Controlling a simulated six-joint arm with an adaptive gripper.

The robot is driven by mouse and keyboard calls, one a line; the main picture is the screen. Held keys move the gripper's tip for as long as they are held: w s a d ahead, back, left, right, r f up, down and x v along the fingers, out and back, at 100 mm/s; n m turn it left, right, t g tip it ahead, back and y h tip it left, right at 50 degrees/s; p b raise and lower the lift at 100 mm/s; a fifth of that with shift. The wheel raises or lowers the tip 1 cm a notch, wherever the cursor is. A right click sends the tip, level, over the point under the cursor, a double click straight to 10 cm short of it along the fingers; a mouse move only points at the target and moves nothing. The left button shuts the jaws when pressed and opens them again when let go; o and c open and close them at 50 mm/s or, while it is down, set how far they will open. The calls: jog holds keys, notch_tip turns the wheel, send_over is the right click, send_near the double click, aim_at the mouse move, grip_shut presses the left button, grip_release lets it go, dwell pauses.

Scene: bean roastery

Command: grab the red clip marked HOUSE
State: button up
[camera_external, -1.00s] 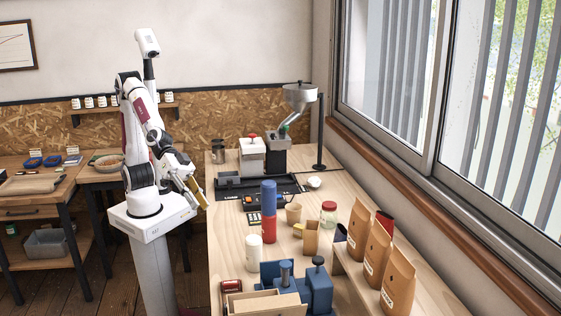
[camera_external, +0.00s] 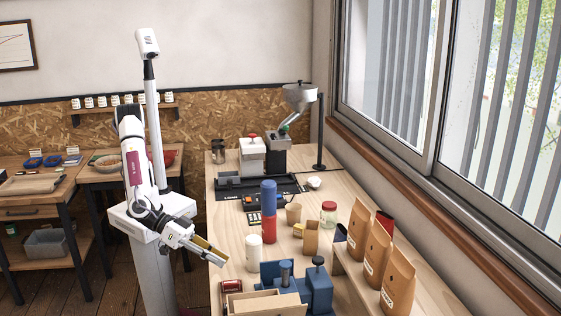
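A small red item with a pale patch (camera_external: 231,286) lies on the near left part of the wooden bench, beside a light wooden box. It may be the clip, but it is too small for me to read HOUSE on it. My gripper (camera_external: 216,258) is over the bench's left edge, pointing down to the right. It is above and slightly left of the red item in the picture, apart from it. A yellowish strip shows at its fingers. I cannot tell whether they are open or shut.
A white cylinder (camera_external: 253,253) stands right of my gripper, near a blue and red column (camera_external: 269,212). A blue device (camera_external: 319,290) and the open wooden box (camera_external: 266,304) fill the near bench. Brown bags (camera_external: 377,252) stand on the right.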

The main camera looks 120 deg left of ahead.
aim_at(225, 282)
jog(key=s+f+g+y, duration=0.1)
jog(key=s+f, duration=0.1)
jog(key=f, duration=0.2)
jog(key=s+f+n+y, duration=0.1)
jog(key=s+f+y, duration=0.1)
jog(key=f, duration=0.2)
jog(key=s+f+g+y, duration=0.1)
jog(key=s+f+y, duration=0.1)
jog(key=f, duration=0.2)
jog(key=shift+a+f+n+g, duration=0.1)
jog(key=shift+a+n+g, duration=0.2)
jog(key=shift+s+a+f+y, duration=0.1)
jog(key=shift+s+f+y, duration=0.2)
jog(key=shift+y, duration=0.1)
jog(key=shift+x, duration=1.3)
jog(key=shift+w+a, duration=0.1)
jog(key=shift+w, duration=0.05)
jog(key=shift+r+x, duration=0.1)
jog(key=shift+x, duration=0.7)
jog(key=shift+r+x, duration=0.15)
jog(key=shift+x, duration=1.6)
